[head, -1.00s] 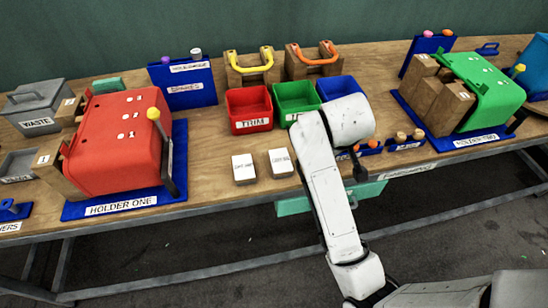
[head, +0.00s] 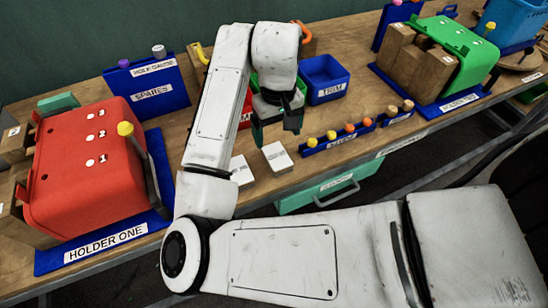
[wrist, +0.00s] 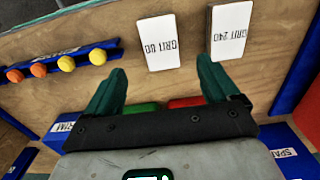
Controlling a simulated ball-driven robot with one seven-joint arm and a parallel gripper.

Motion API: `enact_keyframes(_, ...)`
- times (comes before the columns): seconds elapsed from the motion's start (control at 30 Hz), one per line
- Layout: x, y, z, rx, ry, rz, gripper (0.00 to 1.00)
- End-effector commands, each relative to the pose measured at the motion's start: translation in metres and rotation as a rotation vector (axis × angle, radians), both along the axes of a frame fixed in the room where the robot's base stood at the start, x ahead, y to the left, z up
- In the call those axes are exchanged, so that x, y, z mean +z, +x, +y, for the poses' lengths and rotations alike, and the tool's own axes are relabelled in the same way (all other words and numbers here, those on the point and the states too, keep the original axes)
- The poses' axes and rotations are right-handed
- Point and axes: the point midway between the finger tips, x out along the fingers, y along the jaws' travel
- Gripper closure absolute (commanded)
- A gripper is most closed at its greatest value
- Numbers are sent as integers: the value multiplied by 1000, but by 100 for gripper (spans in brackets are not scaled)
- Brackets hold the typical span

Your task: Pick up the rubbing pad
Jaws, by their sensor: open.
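Two white flat blocks lie side by side on the wooden bench near its front edge, one (head: 278,158) and the other (head: 241,172), partly behind my arm. In the wrist view one reads like "GRIT 60" (wrist: 160,43) and the other "GRIT 240" (wrist: 230,32). No label says rubbing pad, so I cannot tell for sure which thing it is. My gripper (head: 276,130) is open and empty, its green fingers apart and pointing down just behind the blocks. In the wrist view my gripper (wrist: 163,85) has its fingertips short of both blocks.
A blue bin (head: 327,78) is beside my gripper; green and red bins are mostly hidden. A blue rack (head: 338,138) of orange and yellow knobs sits right of the blocks.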

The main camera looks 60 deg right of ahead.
Motion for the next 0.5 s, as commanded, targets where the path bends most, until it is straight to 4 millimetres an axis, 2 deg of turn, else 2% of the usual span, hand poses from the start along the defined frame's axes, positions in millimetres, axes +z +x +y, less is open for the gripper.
enact_keyframes(0.1, -21, -1, 0, 3, -4, 4, 12)
enact_keyframes(0.37, -41, 0, 0, 2, -3, 1, 12)
enact_keyframes(0.5, -61, -1, 2, 3, -5, 3, 12)
